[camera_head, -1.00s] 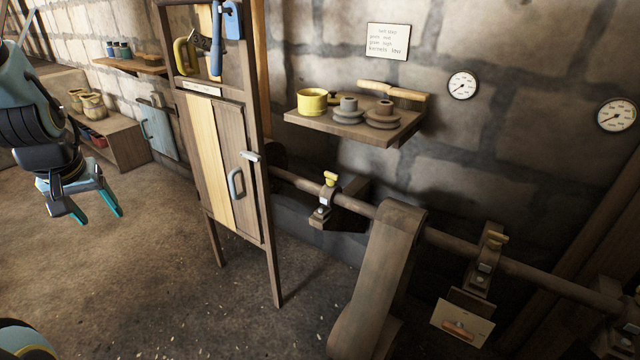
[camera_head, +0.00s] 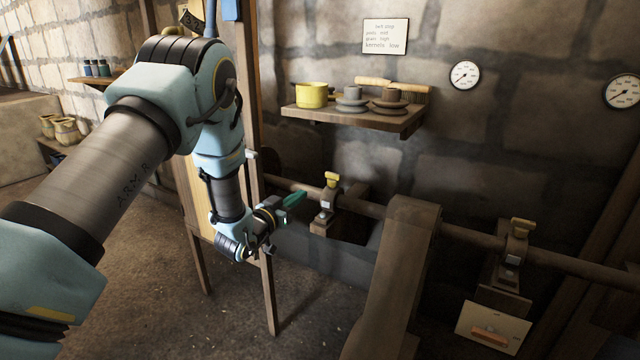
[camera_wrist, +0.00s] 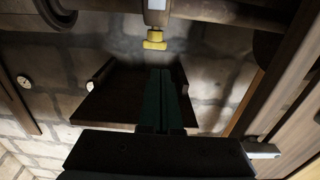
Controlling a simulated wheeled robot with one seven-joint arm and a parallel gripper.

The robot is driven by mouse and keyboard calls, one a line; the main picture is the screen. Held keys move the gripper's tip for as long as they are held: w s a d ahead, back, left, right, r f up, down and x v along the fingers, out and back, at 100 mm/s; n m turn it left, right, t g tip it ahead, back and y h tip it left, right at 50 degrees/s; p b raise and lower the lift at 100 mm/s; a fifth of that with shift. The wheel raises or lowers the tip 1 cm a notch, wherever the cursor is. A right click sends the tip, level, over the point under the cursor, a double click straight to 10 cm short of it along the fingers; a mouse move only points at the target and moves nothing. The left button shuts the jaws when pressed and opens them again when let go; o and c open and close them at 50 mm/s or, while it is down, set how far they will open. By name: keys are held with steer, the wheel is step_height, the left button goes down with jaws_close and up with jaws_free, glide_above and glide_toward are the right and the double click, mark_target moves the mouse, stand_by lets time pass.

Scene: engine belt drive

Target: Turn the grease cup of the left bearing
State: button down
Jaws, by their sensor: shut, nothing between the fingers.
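The left bearing (camera_head: 326,210) stands on the wall bracket around the shaft, with its yellow grease cup (camera_head: 331,179) on top. My gripper (camera_head: 297,200) is just left of this bearing, with its teal fingers shut and pointing toward it. A small gap shows between the fingertips and the cup in the head view. In the wrist view the yellow grease cup (camera_wrist: 154,40) lies beyond the shut, empty fingers (camera_wrist: 163,75), apart from them. The right bearing (camera_head: 515,245) has a similar yellow cup (camera_head: 521,226).
A wooden belt casing (camera_head: 395,270) stands right of the left bearing. Two gauges (camera_head: 465,75) hang on the wall.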

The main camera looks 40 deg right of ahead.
mark_target(326, 175)
steer(key=x, duration=1.3)
steer(key=shift+w+m+g, duration=0.3)
steer(key=shift+m+g, duration=0.3)
steer(key=shift+g, duration=0.4)
steer(key=shift+w+d+m+g+h+b, duration=0.1)
steer(key=shift+w+m+g+h+b, duration=0.1)
steer(key=shift+m+g+b, duration=0.4)
steer(key=shift+w+m+g+h+b, duration=0.1)
steer(key=shift+w+m+g+b, duration=0.2)
steer(key=shift+g, duration=0.6)
steer(key=shift+w+d+b, duration=0.7)
steer(key=shift+w+b, duration=0.1)
steer(key=shift+b, duration=0.5)
steer(key=shift+w+d+b, duration=0.15)
steer(key=shift+d+b, duration=0.25)
steer(key=shift+d, duration=0.1)
steer(key=shift+w+d+b, duration=0.2)
steer(key=shift+d+b, duration=0.2)
steer(key=shift+d, duration=0.05)
